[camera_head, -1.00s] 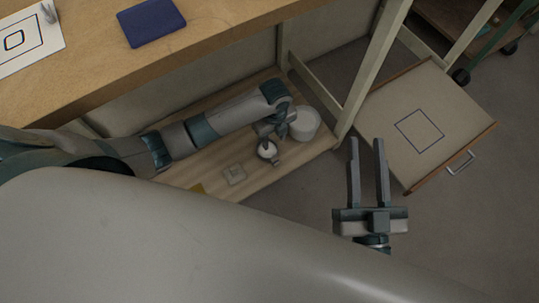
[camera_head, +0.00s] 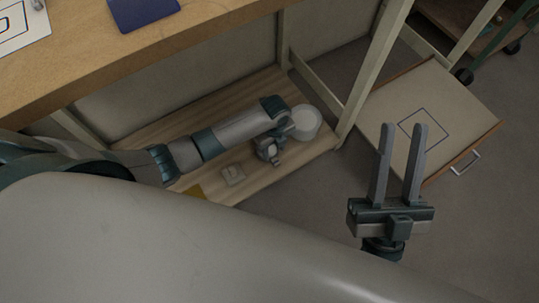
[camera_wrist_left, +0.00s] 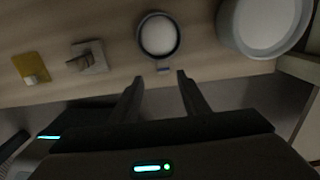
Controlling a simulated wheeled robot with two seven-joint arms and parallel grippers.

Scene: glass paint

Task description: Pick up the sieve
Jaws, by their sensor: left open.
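The sieve (camera_wrist_left: 158,36), a round white disc with a dark rim and a short tab, lies on the wooden low shelf (camera_wrist_left: 200,62) in the left wrist view. My left gripper (camera_wrist_left: 158,79) is open and empty, its two fingertips on either side of the tab's line, just short of the rim. In the head view my left gripper (camera_head: 269,151) is over the shelf and mostly hides the sieve. My right gripper (camera_head: 403,126) is open and empty, raised over the floor and drawer side.
A white round tub (camera_head: 307,121) stands close right of the sieve. A grey square piece with a knob (camera_wrist_left: 88,56) and a yellow piece (camera_wrist_left: 30,68) lie to the left. Table legs (camera_head: 375,65) and an open drawer (camera_head: 455,115) are at right.

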